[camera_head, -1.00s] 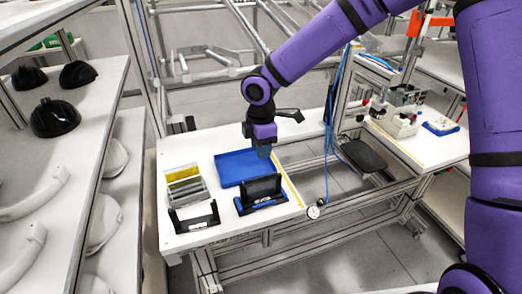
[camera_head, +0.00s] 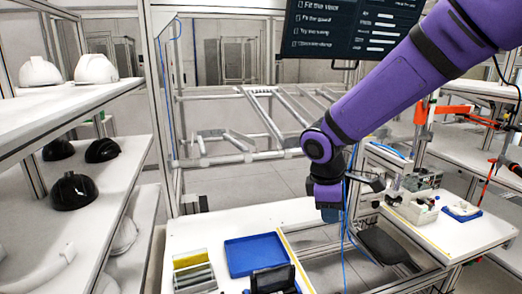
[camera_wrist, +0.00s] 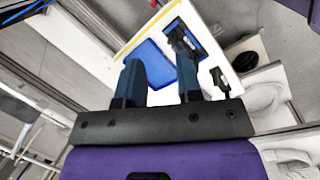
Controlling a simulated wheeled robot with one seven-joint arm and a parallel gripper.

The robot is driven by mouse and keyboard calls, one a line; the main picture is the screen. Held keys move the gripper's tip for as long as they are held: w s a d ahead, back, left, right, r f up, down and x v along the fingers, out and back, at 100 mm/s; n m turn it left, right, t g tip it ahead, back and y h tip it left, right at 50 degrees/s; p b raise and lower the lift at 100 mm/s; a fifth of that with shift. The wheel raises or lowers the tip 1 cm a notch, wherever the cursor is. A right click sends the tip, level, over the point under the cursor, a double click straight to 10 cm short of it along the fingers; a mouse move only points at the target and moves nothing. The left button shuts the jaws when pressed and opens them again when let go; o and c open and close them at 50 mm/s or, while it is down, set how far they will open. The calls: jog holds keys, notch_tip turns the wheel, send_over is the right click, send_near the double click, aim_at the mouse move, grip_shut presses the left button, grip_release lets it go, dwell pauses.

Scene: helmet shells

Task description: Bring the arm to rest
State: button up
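My gripper (camera_head: 329,214) hangs from my purple arm (camera_head: 400,90) in the head view, in the air by the right edge of the white workbench (camera_head: 215,235). In the wrist view my gripper (camera_wrist: 160,80) shows two dark blue fingers set apart with nothing held between them. A flat blue tray (camera_head: 255,254) lies on the bench, left of and below the gripper. The tray also shows well beyond the fingers in the wrist view (camera_wrist: 151,60).
A black holder with a blue base (camera_head: 272,281) and a grey rack (camera_head: 194,275) stand at the bench front, partly cut off. Shelves with black shells (camera_head: 73,191) and white helmets (camera_head: 96,68) are at left. A screen (camera_head: 355,28) hangs above. Another bench (camera_head: 440,228) is at right.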

jog(key=s+d+r+m+t, duration=0.1)
jog(key=s+d+r+m, duration=0.3)
jog(key=s, duration=0.3)
jog(key=s+d+r+m+t+y, duration=0.1)
jog(key=s+d+r+m, duration=0.4)
jog(key=s, duration=0.2)
jog(key=s+d+r+m+t+y, duration=0.1)
jog(key=s+d+r+m, duration=0.4)
jog(key=s, duration=0.3)
jog(key=shift+d+m+t, duration=0.25)
jog(key=shift+m+t, duration=0.05)
